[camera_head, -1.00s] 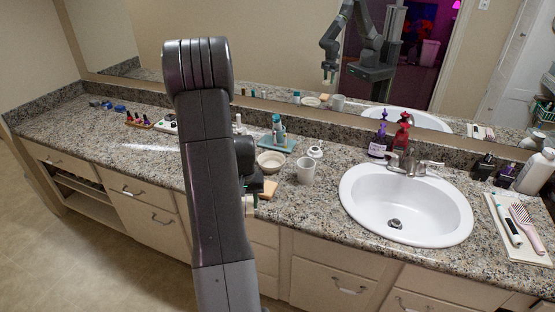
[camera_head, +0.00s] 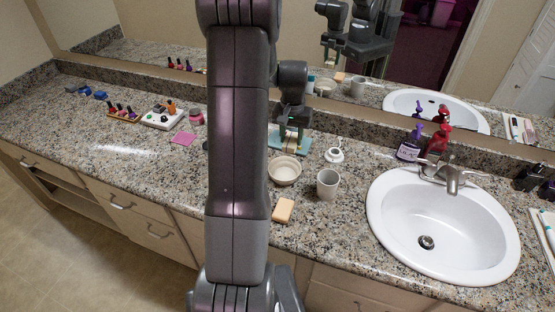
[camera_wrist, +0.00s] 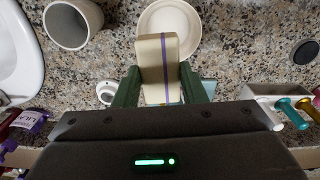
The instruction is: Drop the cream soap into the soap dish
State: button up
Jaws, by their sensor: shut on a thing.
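My gripper (camera_wrist: 158,72) is shut on a cream bar of soap (camera_wrist: 153,52) with a purple stripe, its green fingers on both sides of it. In the head view my gripper (camera_head: 290,141) hangs just behind the round cream soap dish (camera_head: 285,182), with the soap hard to make out there. In the wrist view the far end of the soap overlaps the near part of the dish (camera_wrist: 197,30). The dish's inside looks empty where it shows. I cannot tell how high the soap is above the counter.
A grey-white cup (camera_head: 327,186) stands right of the dish, and a peach-tan bar (camera_head: 284,211) lies in front. A small white round item (camera_head: 334,155) and a teal tray (camera_head: 276,140) are behind. The sink (camera_head: 392,222) is further right. The mirror backs the counter.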

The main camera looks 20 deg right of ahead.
jog(key=shift+w, duration=0.2)
notch_tip(320, 180, down, 6)
jog(key=b, duration=0.4)
jog(key=o, duration=1.1)
jog(key=shift+s+r, duration=0.1)
notch_tip(320, 180, up, 14)
jog(key=shift+f, duration=0.1)
